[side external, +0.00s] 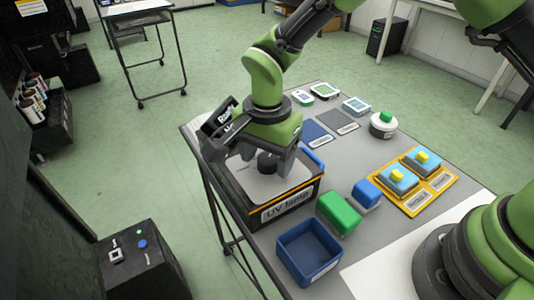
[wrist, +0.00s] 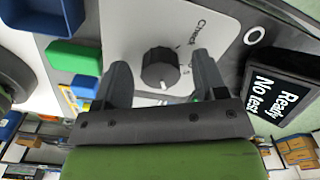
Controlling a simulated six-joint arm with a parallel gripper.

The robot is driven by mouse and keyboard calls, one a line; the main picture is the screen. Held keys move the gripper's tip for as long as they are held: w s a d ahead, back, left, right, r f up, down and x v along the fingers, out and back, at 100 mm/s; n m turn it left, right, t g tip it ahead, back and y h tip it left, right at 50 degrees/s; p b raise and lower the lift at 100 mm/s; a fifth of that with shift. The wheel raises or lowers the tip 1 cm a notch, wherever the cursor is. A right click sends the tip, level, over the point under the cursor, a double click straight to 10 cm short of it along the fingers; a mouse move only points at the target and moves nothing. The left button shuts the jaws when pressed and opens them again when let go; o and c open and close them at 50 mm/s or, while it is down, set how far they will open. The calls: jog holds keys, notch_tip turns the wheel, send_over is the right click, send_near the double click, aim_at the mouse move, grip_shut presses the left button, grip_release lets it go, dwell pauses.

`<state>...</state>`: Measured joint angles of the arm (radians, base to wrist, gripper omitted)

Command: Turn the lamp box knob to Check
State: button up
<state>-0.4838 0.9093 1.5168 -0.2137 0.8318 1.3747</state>
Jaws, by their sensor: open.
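The lamp box (side external: 258,187) is a black box with a pale top plate, an orange stripe and a "UV lamp" label. Its round black knob (wrist: 160,68) sits on the top plate, and also shows in the side view (side external: 267,163). A white mark on the knob's rim points toward the bottom of the wrist picture. The printed word "Check" (wrist: 197,30) lies above and right of the knob there. My gripper (wrist: 160,62) is open over the box, one finger on each side of the knob, with visible gaps.
A dark display (wrist: 275,88) reading "Ready No test" stands at the box's edge. A green block (side external: 338,213), a blue block (side external: 366,194) and an open blue bin (side external: 310,250) stand close by. A yellow tray (side external: 415,202) and a white round pot (side external: 383,128) are farther right.

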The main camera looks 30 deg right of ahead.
jog(key=shift+c, duration=0.2)
jog(key=c, duration=0.9)
